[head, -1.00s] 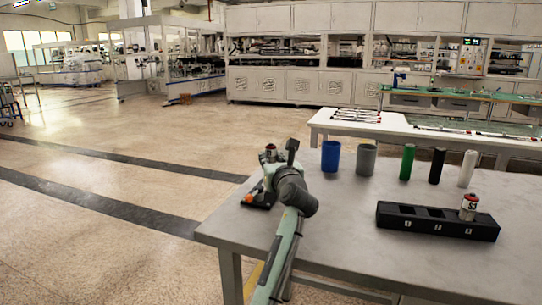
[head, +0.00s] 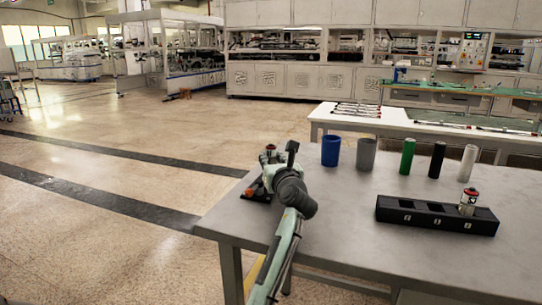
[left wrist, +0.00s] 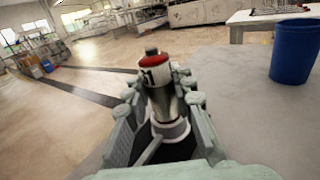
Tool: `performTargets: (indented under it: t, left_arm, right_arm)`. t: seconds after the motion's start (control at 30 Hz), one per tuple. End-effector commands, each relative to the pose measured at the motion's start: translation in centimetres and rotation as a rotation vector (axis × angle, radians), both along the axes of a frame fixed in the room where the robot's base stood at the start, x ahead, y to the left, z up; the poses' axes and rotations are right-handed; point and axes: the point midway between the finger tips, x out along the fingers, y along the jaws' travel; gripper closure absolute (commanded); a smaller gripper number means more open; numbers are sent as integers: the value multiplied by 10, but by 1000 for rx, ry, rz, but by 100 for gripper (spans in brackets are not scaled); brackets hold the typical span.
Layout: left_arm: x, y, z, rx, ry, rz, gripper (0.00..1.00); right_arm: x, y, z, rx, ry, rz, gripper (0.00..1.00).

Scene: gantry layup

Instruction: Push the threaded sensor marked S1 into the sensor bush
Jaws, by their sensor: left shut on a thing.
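My left gripper (head: 270,158) is at the far left end of the grey table, above a small black fixture (head: 252,196). In the left wrist view its fingers (left wrist: 158,100) are closed around an upright sensor (left wrist: 155,64) with a red band, white label and dark top. The label is too blurred to read surely. A pale metal ring (left wrist: 172,130) shows low between the fingers. I cannot tell whether it is the bush or part of the sensor, nor how deep the sensor sits. My right gripper is not in view.
A black rack (head: 420,218) at the right holds another red-and-white sensor (head: 468,204). A blue cup (head: 331,151), grey cup (head: 366,154), and green (head: 407,157), black (head: 437,160) and white (head: 467,163) cylinders stand along the back. The table's middle is clear.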

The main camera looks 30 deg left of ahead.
Motion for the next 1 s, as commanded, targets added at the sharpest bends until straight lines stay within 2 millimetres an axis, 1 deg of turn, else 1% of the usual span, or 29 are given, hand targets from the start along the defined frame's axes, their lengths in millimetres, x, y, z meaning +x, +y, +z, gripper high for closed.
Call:
performTargets:
  t: [0.57,0.6,0.77,0.8,1.0]
  left_arm:
    - [0,0,-15,0,1,0,100]
    - [0,0,-15,-1,1,0,74]
    - [0,0,-14,-1,1,0,54]
    - [0,0,-14,-1,1,0,52]
    - [0,0,-15,-1,1,0,52]
  right_arm:
    - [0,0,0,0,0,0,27]
    - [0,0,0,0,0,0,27]
    - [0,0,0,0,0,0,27]
    - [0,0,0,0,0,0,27]
    - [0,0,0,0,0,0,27]
